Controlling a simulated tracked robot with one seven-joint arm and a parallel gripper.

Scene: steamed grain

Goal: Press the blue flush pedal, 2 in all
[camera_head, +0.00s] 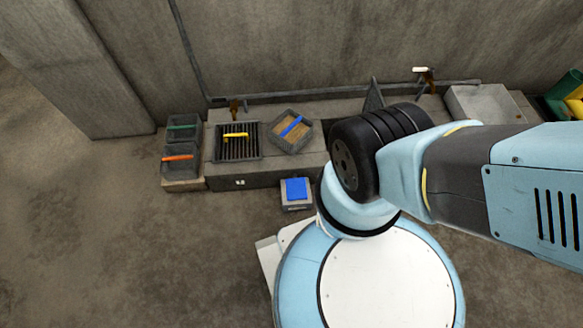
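The blue flush pedal (296,189) sits on a small grey block on the floor, in front of the concrete bench. It lies left of my arm and nothing covers it. I cannot tell whether it is pressed down. My arm stretches in from the right, and its dark and light blue links hide part of the bench. My gripper is not visible in this view.
The concrete bench (240,179) runs along the wall with a dark grate (238,151), a tilted tray with a blue handle (292,124) and a pipe (300,94). Two dark bins (181,163) stand at the left. The floor left of the pedal is clear.

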